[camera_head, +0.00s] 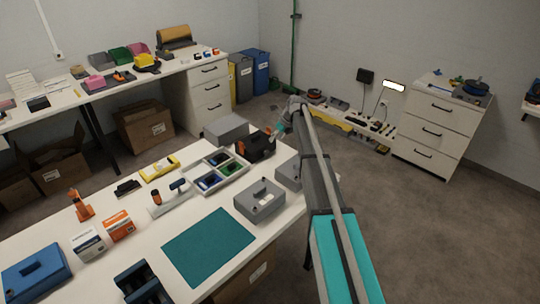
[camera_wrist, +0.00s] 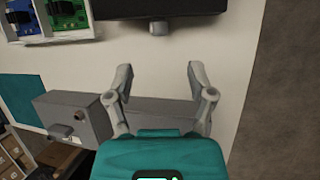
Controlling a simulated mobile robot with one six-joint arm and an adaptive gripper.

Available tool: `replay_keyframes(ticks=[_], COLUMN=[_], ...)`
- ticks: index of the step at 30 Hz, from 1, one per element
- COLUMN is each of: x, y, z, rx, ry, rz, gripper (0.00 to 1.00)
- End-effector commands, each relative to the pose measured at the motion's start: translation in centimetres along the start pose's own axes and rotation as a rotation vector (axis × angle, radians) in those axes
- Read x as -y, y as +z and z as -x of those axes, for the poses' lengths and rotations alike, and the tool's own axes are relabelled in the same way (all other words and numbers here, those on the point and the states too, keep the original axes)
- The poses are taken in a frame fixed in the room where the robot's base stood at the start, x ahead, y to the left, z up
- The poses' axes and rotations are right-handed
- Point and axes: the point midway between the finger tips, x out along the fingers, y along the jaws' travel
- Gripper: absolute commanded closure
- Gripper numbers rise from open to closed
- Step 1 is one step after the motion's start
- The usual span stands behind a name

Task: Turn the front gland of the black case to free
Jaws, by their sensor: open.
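The black case (camera_head: 256,147) stands near the far right edge of the white table, beside the tray of parts. In the wrist view the case (camera_wrist: 190,8) fills the top edge, mostly cut off. Its front gland (camera_wrist: 158,27), a short dark stub, sticks out towards my gripper (camera_wrist: 160,75). My gripper is open and empty, its two fingers spread to either side of the gland's line and apart from it. In the head view my arm reaches over the table's right edge to the case, and the fingers are too small to make out clearly.
Grey cases (camera_head: 259,203) stand nearby; one (camera_wrist: 150,113) lies below my gripper in the wrist view. A divided tray (camera_head: 216,173) with blue and green parts is left of the black case. A teal mat (camera_head: 209,247) lies bare in front. Floor at right is clear.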

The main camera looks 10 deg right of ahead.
Motion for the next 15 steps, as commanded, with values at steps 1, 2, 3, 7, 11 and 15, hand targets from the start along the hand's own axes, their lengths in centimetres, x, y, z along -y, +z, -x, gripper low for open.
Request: replay_keyframes(ticks=[1, 2, 3, 7, 11, 15], x=[0.1, 0.1, 0.1, 0.1, 0.1, 0.0], y=[-0.1, -0.1, -0.1, -0.1, -0.1, -0.1], z=[-0.8, -1.1, -1.4, -2.5, -3.5, -4.7], rx=[0.000, 0.000, 0.000, 0.000, 0.000, 0.000], ry=[0.000, 0.000, 0.000, 0.000, 0.000, 0.000], rz=[0.000, 0.000, 0.000, 0.000, 0.001, 0.002], gripper=[0.30, 0.30, 0.30, 0.30, 0.30, 0.30])
